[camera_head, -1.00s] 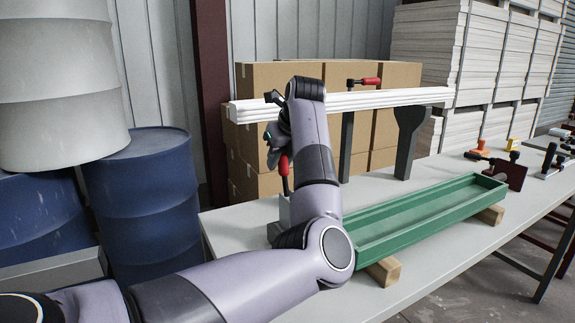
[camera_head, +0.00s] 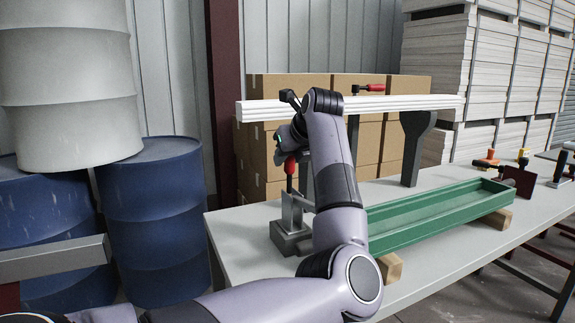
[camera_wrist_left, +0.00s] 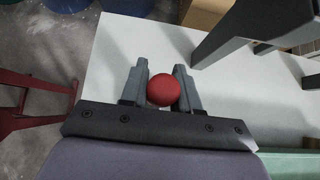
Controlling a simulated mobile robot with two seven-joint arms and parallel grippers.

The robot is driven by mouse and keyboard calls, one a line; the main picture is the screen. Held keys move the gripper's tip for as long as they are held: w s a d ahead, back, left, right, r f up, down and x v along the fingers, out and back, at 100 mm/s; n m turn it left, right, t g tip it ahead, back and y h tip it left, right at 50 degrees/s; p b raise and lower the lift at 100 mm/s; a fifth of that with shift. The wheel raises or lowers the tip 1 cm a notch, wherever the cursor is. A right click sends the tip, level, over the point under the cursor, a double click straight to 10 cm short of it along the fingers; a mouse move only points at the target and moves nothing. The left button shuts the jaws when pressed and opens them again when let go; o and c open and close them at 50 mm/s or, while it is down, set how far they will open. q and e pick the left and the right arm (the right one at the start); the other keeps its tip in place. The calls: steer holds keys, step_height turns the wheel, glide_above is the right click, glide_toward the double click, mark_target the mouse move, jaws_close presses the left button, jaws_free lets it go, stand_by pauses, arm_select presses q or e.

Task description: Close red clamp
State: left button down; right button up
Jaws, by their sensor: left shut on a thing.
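The red clamp's upright red handle (camera_head: 291,166) is at the near left end of the workbench in the head view. Its grey metal frame and block base (camera_head: 290,236) stand on the bench, partly behind my arm. My left gripper (camera_head: 287,149) is at the top of this handle, its fingers mostly hidden by its own wrist. In the left wrist view, the round red handle end (camera_wrist_left: 164,89) sits between the two fingers of my left gripper (camera_wrist_left: 162,85), which is shut on it. My right gripper is not in view.
A long white board (camera_head: 410,101) rests on tall dark supports behind my gripper, with another red-handled clamp (camera_head: 370,87) at it. A green trough (camera_head: 435,218) lies on wooden blocks at the right. Blue drums (camera_head: 155,215) stand left of the bench (camera_head: 232,238).

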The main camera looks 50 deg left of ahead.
arm_select(q)
steer(key=shift+d+f+y+b, duration=0.2)
steer(key=shift+d+y+b, duration=0.2)
steer(key=shift+b, duration=0.35)
steer(key=shift+s+d+r+t+y+b, duration=0.15)
steer(key=shift+d+t+y+b, duration=0.2)
steer(key=shift+y+b, duration=0.35)
steer(key=c, duration=0.9)
jaws_free()
steer(key=v, duration=0.7)
steer(key=shift+r, duration=0.15)
